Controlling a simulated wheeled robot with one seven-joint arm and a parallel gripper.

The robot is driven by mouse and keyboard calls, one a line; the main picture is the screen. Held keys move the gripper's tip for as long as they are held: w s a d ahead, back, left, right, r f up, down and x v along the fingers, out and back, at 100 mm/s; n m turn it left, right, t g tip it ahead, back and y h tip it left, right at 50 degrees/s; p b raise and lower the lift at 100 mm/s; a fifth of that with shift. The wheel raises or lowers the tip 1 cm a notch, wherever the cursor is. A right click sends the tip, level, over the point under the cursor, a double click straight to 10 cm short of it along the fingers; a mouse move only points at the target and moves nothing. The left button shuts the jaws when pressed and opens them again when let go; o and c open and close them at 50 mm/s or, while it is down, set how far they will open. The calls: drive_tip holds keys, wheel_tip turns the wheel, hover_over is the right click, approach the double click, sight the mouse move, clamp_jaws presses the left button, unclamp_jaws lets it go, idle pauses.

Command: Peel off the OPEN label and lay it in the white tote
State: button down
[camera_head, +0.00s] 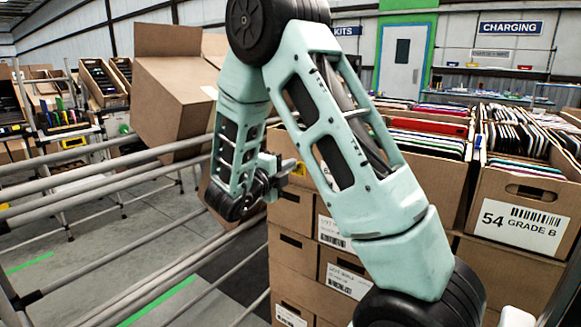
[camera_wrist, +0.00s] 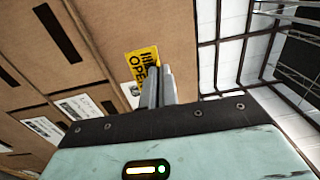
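The yellow OPEN label (camera_wrist: 142,62) lies against the brown face of a carton in the wrist view, its lower right part hidden behind my fingers. A small yellow patch of it shows in the head view (camera_head: 299,168). My gripper (camera_wrist: 160,70) has its two grey fingers close together, with the tips at the label's right edge, which looks pinched between them. In the head view my gripper (camera_head: 284,168) is beside the carton stack. A white corner (camera_head: 517,316) shows at the bottom right of the head view; I cannot tell whether it is the white tote.
Stacked cartons (camera_head: 291,211) with white barcode labels stand under my arm. File-filled boxes, one marked 54 GRADE B (camera_head: 520,228), sit at the right. Grey rails (camera_head: 100,185) run along the left, with a tilted carton (camera_head: 170,105) above them.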

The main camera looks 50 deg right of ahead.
drive_tip(key=shift+s+a+b, duration=0.1)
drive_tip(key=shift+a+b, duration=0.2)
drive_tip(key=shift+a, duration=0.9)
